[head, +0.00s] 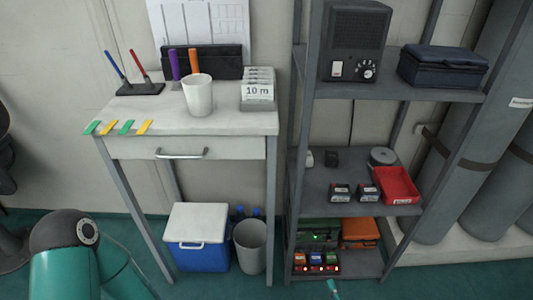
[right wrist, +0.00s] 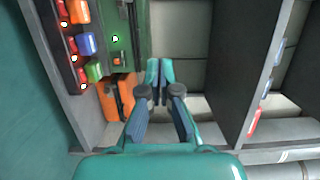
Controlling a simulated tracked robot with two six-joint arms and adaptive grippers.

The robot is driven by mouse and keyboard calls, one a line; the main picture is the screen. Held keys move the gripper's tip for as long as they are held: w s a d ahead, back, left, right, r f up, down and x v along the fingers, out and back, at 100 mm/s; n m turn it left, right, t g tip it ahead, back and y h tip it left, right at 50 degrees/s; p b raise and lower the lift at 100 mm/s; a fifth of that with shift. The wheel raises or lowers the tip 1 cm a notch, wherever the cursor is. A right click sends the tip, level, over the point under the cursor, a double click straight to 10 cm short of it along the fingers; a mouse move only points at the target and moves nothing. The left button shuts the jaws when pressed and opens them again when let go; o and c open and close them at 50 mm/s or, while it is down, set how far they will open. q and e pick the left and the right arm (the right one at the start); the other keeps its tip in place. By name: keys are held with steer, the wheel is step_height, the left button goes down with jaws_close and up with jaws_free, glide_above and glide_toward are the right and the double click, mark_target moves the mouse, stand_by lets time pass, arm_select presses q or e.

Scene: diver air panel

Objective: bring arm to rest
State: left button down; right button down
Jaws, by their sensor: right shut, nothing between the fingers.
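My right gripper shows only as a small teal tip (head: 333,289) at the bottom edge of the head view, in front of the lowest shelf of the rack. In the right wrist view the gripper (right wrist: 159,72) has its teal fingertips together with nothing between them. It points toward the rack's lower bay, with the charger's lit batteries (right wrist: 82,42) to the left of the fingers and a grey shelf board (right wrist: 232,75) to the right. My left gripper is not in view.
A grey rack (head: 370,208) holds a red tray (head: 397,184), an orange case (head: 359,233) and small batteries (head: 316,260). To its left stands a white table (head: 215,122) with a cup (head: 198,95); a blue cooler (head: 199,256) and a bin (head: 250,248) are under it. Gas cylinders (head: 450,150) stand right.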

steer(key=s+a+n+g+y+b, duration=0.25)
steer(key=s+a+g+y, duration=0.25)
steer(key=a, duration=0.3)
steer(key=s+a+n+g+y+b, duration=0.1)
steer(key=s+a+n+g+y, duration=0.2)
steer(key=s+a+g+y, duration=0.4)
steer(key=s+a+n+g+h+b, duration=0.2)
steer(key=s+a+n+g+h, duration=0.1)
steer(key=s+g, duration=0.4)
steer(key=s+d+f+n+g+h+b, duration=0.25)
steer(key=s+d+h, duration=0.35)
steer(key=s, duration=0.3)
steer(key=w+d+r+n+t+h+b, duration=0.1)
steer(key=w+d+n+t+h+b, duration=0.15)
steer(key=w+t, duration=0.25)
step_height(320, 180, up, 36)
steer(key=p, duration=3.5)
steer(key=shift+w+d+f+p, duration=0.15)
steer(key=shift+p, duration=0.15)
